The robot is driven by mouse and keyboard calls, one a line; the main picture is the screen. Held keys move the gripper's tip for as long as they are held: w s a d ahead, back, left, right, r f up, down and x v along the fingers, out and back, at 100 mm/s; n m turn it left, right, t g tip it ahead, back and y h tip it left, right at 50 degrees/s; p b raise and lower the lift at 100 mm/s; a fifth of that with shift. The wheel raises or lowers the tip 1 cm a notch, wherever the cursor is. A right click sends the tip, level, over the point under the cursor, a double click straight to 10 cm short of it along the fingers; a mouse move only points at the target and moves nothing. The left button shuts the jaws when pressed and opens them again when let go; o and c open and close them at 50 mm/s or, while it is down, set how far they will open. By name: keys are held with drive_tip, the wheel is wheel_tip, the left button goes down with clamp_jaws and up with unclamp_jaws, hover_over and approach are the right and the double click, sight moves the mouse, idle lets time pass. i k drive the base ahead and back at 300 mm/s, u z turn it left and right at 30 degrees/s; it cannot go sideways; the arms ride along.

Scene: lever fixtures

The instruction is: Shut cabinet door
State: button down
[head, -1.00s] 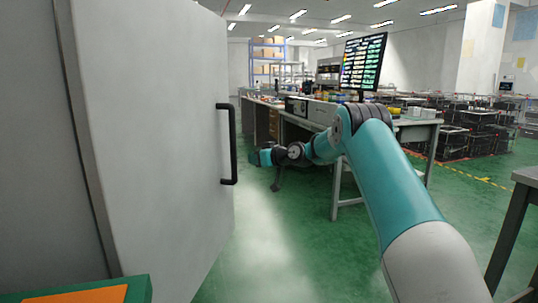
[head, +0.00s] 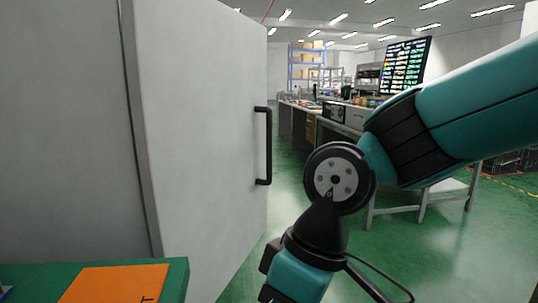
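The cabinet door (head: 200,130) is a tall pale grey panel in the left half of the head view. It stands open, angled out from the grey cabinet (head: 60,130) at the left. A black bar handle (head: 267,146) is fixed upright near the door's right edge. My teal and black arm comes in from the right and bends down in front of the door's right side. Its end runs out at the bottom of the picture, so my gripper's fingers are hidden from view. No contact between my arm and the door is visible.
A green surface with an orange panel (head: 115,284) is at the lower left, in front of the cabinet. Workbenches (head: 335,125) with equipment and a screen (head: 404,65) stand behind my arm. Green floor (head: 290,215) is clear between the door and the benches.

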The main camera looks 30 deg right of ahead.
sight(202, 119)
drive_tip(key=k, duration=1.15)
drive_tip(key=z, duration=0.5)
drive_tip(key=i, duration=0.5)
drive_tip(key=z, duration=0.6)
drive_tip(key=i, duration=1.3)
drive_tip(key=u, duration=0.55)
